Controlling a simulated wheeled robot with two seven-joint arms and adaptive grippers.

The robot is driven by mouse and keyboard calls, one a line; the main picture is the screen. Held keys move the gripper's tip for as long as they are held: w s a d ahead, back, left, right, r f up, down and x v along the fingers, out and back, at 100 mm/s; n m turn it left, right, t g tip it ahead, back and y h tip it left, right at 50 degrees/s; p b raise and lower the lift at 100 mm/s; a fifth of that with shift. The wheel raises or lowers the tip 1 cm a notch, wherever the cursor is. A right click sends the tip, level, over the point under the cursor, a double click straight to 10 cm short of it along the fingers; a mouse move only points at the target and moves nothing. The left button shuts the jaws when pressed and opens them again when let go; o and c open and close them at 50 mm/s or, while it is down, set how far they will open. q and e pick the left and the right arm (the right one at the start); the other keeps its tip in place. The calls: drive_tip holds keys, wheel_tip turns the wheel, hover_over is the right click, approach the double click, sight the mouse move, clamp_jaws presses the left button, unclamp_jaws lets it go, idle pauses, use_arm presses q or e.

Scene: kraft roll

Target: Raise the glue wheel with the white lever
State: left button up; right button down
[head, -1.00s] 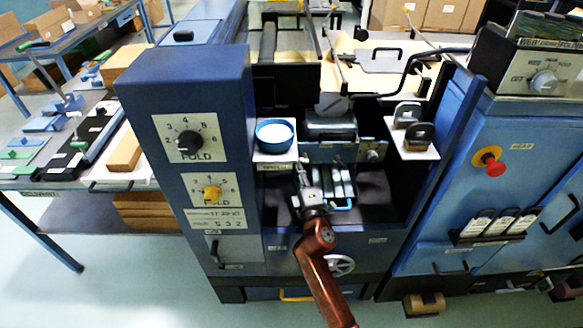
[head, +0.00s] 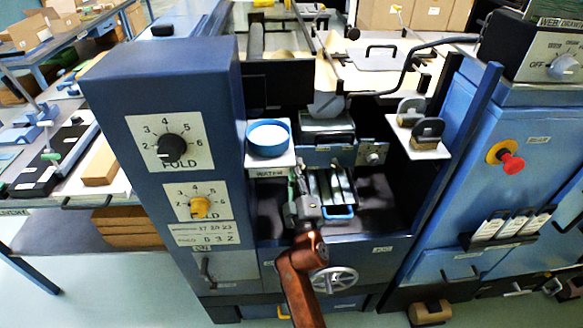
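A grey wheel (head: 329,102) stands above the blue roller unit in the middle of the machine; I take it for the glue wheel. I cannot make out the white lever for certain. My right gripper (head: 299,178), on the red-brown arm from the bottom, points into the bay below the WATER shelf, left of some pale metal bars (head: 331,188). Its fingers are small and dark, and I cannot tell whether they hold anything. My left gripper is out of view.
A blue bowl (head: 269,138) with white contents sits on the shelf just above my gripper. The blue FOLD dial cabinet (head: 110,110) is to the left. A handwheel (head: 335,280) is below right, and a red knob (head: 511,162) is on the right cabinet.

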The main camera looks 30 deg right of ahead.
drive_tip(key=shift+d+f, duration=0.1)
drive_tip(key=shift+d, duration=0.05)
drive_tip(key=c, duration=2.2)
unclamp_jaws()
drive_tip(key=shift+o, duration=1.2)
drive_tip(key=shift+s, duration=0.1)
drive_tip(key=v, duration=0.7)
drive_tip(key=shift+s+f, duration=0.1)
drive_tip(key=shift+s, duration=0.05)
